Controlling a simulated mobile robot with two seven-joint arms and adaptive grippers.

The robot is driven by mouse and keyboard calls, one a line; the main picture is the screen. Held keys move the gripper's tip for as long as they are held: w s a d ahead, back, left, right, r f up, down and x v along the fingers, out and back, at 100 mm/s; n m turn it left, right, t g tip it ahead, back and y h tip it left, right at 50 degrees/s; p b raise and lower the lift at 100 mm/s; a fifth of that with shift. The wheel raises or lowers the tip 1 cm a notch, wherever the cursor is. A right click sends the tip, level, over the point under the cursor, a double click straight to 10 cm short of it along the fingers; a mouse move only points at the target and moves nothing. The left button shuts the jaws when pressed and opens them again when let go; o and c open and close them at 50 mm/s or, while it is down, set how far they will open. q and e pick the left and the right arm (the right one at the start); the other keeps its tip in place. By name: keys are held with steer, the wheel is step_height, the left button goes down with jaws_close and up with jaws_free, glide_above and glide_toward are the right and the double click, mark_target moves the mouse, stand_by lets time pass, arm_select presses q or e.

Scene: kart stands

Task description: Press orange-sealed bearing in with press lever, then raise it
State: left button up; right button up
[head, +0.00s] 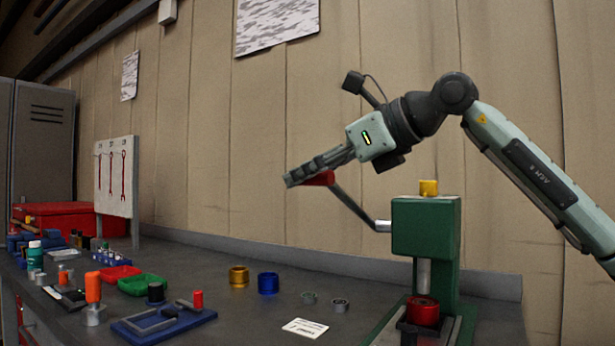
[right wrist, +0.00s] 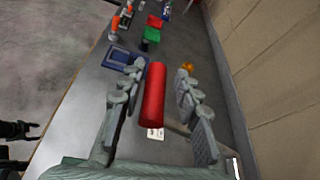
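The green press (head: 425,228) stands at the right of the bench. Its lever (head: 355,208) slants up to the left and ends in a red handle (head: 320,179). My right gripper (head: 303,176) is at this handle. In the right wrist view the red handle (right wrist: 153,100) lies between the spread fingers, with a clear gap on the right side. A red ring-shaped housing (head: 422,311) sits under the press ram (head: 424,274). I cannot make out an orange seal in it. A dark part at the left edge of the right wrist view (right wrist: 18,130) looks like my left gripper; its opening is unclear.
Two small ring-like bearings (head: 309,298) (head: 340,304), a gold ring (head: 238,277), a blue ring (head: 268,283) and a white card (head: 305,327) lie left of the press. A blue fixture (head: 165,325) and red and green trays (head: 145,284) are farther left. The wall stands close behind.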

steer(key=shift+o, duration=0.4)
steer(key=shift+f, duration=0.2)
steer(key=v, duration=1.2)
